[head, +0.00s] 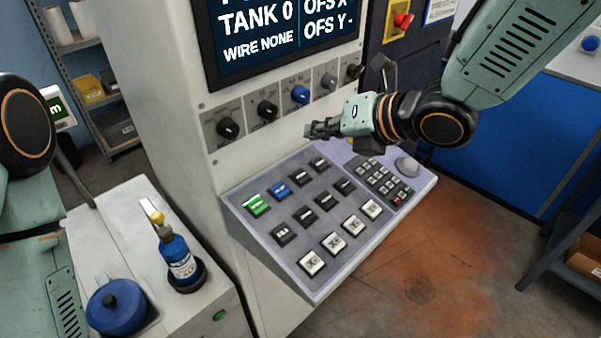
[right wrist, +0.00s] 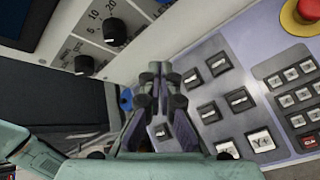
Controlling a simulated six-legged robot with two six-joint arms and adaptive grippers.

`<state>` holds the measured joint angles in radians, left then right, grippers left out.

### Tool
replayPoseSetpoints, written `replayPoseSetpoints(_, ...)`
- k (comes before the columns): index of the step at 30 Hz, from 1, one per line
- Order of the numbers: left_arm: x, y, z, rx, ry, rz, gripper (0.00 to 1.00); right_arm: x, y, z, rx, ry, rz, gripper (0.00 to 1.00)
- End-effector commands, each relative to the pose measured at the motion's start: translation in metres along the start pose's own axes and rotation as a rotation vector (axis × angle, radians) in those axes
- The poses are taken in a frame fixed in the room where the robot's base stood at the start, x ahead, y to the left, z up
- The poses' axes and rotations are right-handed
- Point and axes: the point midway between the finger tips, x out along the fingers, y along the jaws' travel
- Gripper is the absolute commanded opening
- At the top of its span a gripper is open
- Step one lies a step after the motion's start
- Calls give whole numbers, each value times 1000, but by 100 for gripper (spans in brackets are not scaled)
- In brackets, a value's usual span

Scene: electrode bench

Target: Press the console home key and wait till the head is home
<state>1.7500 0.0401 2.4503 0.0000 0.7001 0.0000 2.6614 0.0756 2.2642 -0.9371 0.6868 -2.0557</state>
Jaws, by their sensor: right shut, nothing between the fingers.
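The console (head: 285,245) is a sloped grey-violet panel with a green key (head: 257,205), a blue key (head: 280,189), several black keys and several white axis keys. The black keys' labels are too small to read, so I cannot tell which is the home key. My right gripper (head: 308,130) is shut and empty. It hangs above the panel's back edge, in front of the knob row, touching no key that I can see. In the right wrist view its fingers (right wrist: 161,88) point at the panel and hide part of it. My left gripper is out of view. The machine's head is not seen.
The screen (head: 280,35) reads TANK 0, WIRE NONE, OFS X - and OFS Y -. Knobs (head: 300,95) line the wall above the panel. A red emergency button (right wrist: 305,10) is at the panel's far end. A blue bottle (head: 178,258) stands on the left cabinet.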

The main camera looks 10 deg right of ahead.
Motion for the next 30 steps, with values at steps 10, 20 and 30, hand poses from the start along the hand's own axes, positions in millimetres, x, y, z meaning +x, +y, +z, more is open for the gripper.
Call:
replayPoseSetpoints(10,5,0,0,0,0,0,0,6,-4,-4,1,0,0,0)
replayPoseSetpoints(20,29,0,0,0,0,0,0,33,-22,-22,0,1,-1,0)
replayPoseSetpoints(30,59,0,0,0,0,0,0,60,-41,-41,-1,0,0,0)
